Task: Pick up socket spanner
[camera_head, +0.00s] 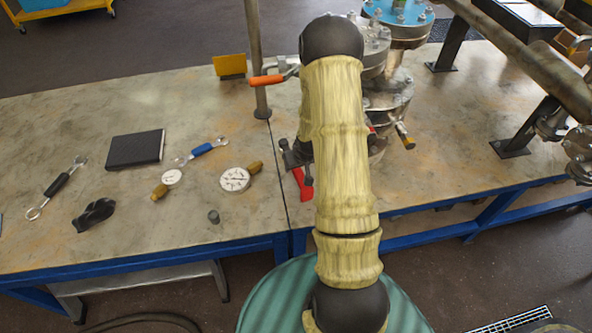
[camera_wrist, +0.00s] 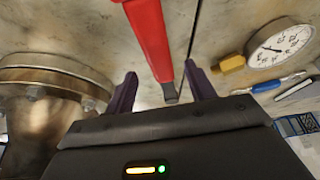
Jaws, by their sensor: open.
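A red tool (camera_head: 303,186), which I take for the socket spanner, lies on the worktop by the seam, partly hidden by my arm in the head view. In the wrist view its red handle (camera_wrist: 150,38) comes from the top edge and ends in a dark grey tip between my fingers. Its other end is out of that view. My gripper (camera_wrist: 161,76) is open, one dark finger on each side of the tool. I cannot tell if either finger touches it. In the head view my gripper (camera_head: 297,166) is low over the table, mostly behind the arm.
Flanged metal vessels (camera_head: 393,92) stand close right of my gripper. A post (camera_head: 256,55) with an orange-handled clamp (camera_head: 267,80) rises behind. Left lie gauges (camera_head: 235,180), a blue-handled spanner (camera_head: 202,150), a black-handled spanner (camera_head: 57,184) and a black notebook (camera_head: 135,149).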

